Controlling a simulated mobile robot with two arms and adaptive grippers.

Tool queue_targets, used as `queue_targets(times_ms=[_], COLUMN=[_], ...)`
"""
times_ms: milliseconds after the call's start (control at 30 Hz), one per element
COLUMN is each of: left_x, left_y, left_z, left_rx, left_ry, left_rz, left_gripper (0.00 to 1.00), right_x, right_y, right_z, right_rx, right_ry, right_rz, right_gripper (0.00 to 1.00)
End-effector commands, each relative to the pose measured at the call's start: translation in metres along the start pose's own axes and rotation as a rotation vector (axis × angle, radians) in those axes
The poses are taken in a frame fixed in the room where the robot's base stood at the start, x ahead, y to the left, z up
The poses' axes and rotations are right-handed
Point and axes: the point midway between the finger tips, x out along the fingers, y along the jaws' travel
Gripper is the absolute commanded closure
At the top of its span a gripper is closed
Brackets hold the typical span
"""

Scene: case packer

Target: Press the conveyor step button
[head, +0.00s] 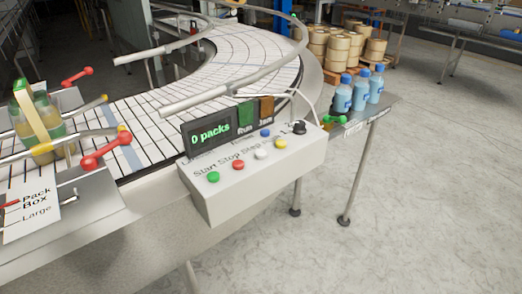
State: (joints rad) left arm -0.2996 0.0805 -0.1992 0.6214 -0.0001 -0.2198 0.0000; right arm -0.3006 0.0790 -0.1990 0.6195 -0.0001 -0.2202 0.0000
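The white control box (240,190) stands at the near edge of the conveyor (140,127), in the middle of the head view. Its sloped top carries a green button (213,177), a red button (239,165), a white button (261,154) and a yellow button (281,143) in a row. The printed words Start, Stop and Step run behind the row, with Step just behind the white button. A blue button (265,132) and a black knob (299,128) sit farther back. Neither gripper is in view.
Blue bottles (343,95) stand on a shelf at right.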

Motion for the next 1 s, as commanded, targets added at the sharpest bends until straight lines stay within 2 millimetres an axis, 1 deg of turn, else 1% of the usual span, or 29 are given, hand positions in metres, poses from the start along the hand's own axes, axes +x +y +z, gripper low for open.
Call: queue_targets(times_ms=[33,100,1000], left_x=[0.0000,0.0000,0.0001], left_y=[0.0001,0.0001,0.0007], left_z=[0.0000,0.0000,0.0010], left_rx=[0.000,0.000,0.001], left_ry=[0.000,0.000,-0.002], left_rz=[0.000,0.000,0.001], left_gripper=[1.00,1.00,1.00], right_x=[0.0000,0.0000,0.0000], right_y=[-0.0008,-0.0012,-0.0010], right_z=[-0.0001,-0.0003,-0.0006], right_rx=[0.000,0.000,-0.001], right_ry=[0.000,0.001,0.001], right_rz=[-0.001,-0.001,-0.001], right_gripper=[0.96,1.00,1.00])
